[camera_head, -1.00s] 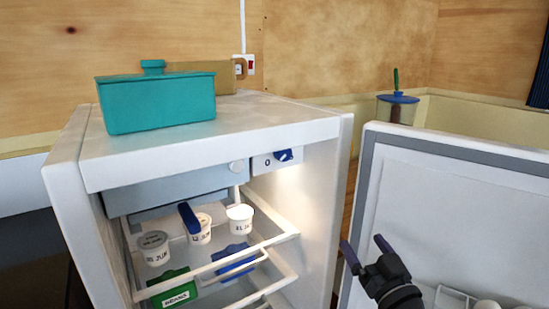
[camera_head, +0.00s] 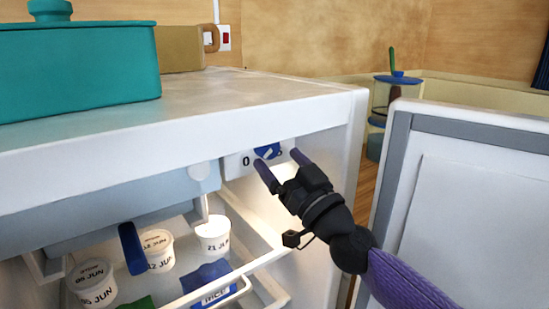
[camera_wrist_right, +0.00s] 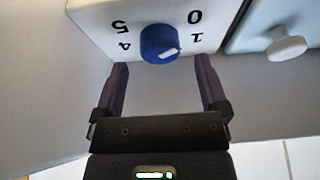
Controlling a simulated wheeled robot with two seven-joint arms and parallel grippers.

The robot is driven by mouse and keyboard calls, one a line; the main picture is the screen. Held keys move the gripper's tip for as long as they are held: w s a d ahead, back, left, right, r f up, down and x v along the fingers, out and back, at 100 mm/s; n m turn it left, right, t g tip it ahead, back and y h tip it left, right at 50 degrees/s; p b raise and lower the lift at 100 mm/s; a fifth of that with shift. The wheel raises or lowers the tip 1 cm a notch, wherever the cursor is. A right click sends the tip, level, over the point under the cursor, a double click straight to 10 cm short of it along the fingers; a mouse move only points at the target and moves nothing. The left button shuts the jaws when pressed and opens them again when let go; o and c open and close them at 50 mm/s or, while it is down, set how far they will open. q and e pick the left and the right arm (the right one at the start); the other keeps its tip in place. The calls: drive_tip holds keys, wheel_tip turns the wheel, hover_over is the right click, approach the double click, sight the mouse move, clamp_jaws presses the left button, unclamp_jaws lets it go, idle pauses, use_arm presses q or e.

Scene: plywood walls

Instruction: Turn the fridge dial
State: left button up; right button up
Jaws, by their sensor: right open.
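The fridge dial (camera_head: 267,151) is a round blue knob on a white panel under the fridge top, with a 0 printed to its left. In the right wrist view the dial (camera_wrist_right: 158,45) has a white mark on its side facing the printed 1; 0, 4 and 5 also show around it. My right gripper (camera_head: 281,162) is open just in front of the dial. In the wrist view its purple fingers (camera_wrist_right: 160,75) point at the panel, one to each side of the knob and apart from it. My left gripper is out of view.
The white fridge (camera_head: 150,135) stands open, its door (camera_head: 460,200) swung out at right. Inside are labelled tubs (camera_head: 213,236) and a blue pack (camera_head: 208,285). A teal lidded container (camera_head: 75,70) sits on top. A white round knob (camera_wrist_right: 287,46) is beside the dial panel.

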sight(268, 147)
drive_tip(key=shift+x, duration=0.95)
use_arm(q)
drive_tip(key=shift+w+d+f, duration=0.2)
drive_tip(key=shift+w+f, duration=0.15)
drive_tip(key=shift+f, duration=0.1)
use_arm(e)
drive_tip(key=shift+w+a+r, duration=0.1)
drive_tip(key=shift+w+a, duration=0.05)
drive_tip(key=shift+w, duration=0.05)
